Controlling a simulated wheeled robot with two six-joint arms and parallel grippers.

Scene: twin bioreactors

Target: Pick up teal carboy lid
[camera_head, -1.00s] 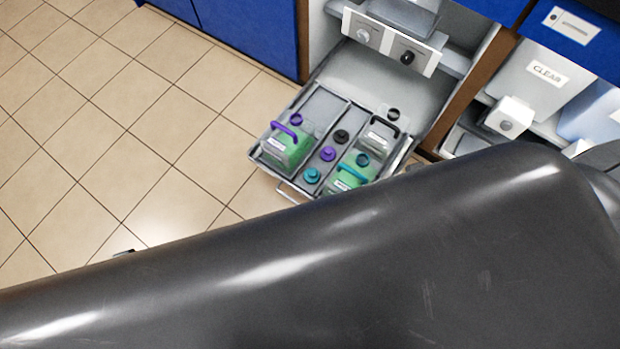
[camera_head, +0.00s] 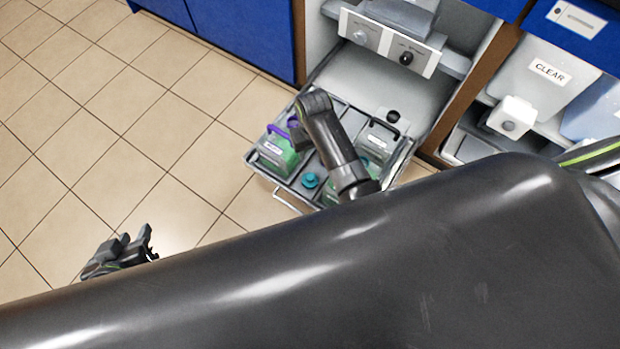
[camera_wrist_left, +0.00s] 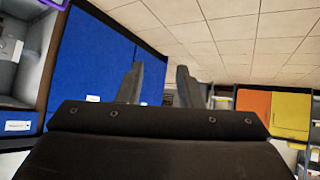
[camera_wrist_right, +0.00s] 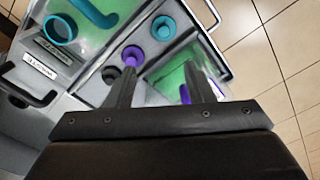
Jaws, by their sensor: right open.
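The teal carboy lid (camera_head: 310,180) lies in the middle strip of a grey tray (camera_head: 282,198) in the head view. In the right wrist view the teal lid (camera_wrist_right: 163,28) is at the top, beyond the fingertips. My right gripper (camera_wrist_right: 160,85) is open and empty above the tray. Its fingers point towards the purple lid (camera_wrist_right: 132,55) and the black lid (camera_wrist_right: 112,75), with the teal lid farther off. In the head view my right arm covers part of the tray. My left gripper (camera_head: 122,255) is open and empty over the floor, far left of the tray.
A green carboy with a purple handle (camera_head: 278,152) stands at the tray's left. A carboy with a teal handle (camera_wrist_right: 100,12) and a clear carboy with a black handle (camera_head: 380,140) stand across the strip. Cabinets (camera_head: 240,35) stand behind. The tiled floor at left is clear.

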